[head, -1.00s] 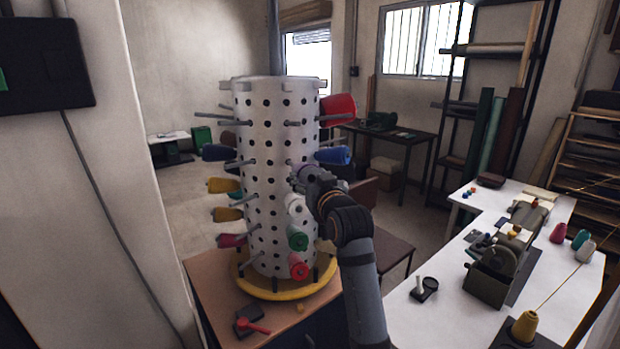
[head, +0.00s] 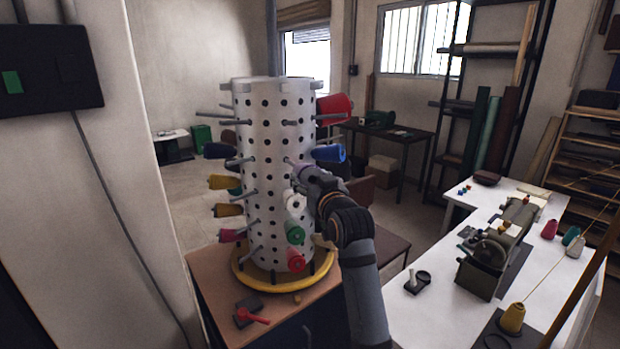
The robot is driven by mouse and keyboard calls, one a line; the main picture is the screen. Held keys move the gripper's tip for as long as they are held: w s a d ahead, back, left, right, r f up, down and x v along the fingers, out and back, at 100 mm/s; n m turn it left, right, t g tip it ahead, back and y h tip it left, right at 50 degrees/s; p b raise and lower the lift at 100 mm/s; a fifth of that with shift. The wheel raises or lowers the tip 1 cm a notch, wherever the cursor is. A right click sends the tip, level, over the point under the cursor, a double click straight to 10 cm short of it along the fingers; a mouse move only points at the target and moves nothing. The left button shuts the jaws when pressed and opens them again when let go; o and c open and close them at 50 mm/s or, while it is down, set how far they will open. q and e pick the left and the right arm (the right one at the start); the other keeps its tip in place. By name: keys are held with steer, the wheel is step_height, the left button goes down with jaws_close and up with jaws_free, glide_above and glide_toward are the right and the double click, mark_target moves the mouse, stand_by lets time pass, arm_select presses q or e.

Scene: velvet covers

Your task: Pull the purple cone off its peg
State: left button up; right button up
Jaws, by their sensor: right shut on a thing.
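The purple cone (head: 303,168) shows only as a small patch on the front right of a white perforated drum. My right gripper (head: 301,175) is shut on it, and the gripper and wrist hide most of it. I cannot tell how far along its peg it sits. My left gripper is not in view.
The drum (head: 265,200) stands on a yellow ring base (head: 250,279) on a brown table. Close to my gripper are a white cone (head: 295,203), a green cone (head: 295,233) and a blue cone (head: 329,153). A white workbench (head: 420,308) is at the right.

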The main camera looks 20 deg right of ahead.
steer(key=s, duration=0.4)
steer(key=shift+s+r, duration=0.1)
steer(key=shift+s, duration=0.2)
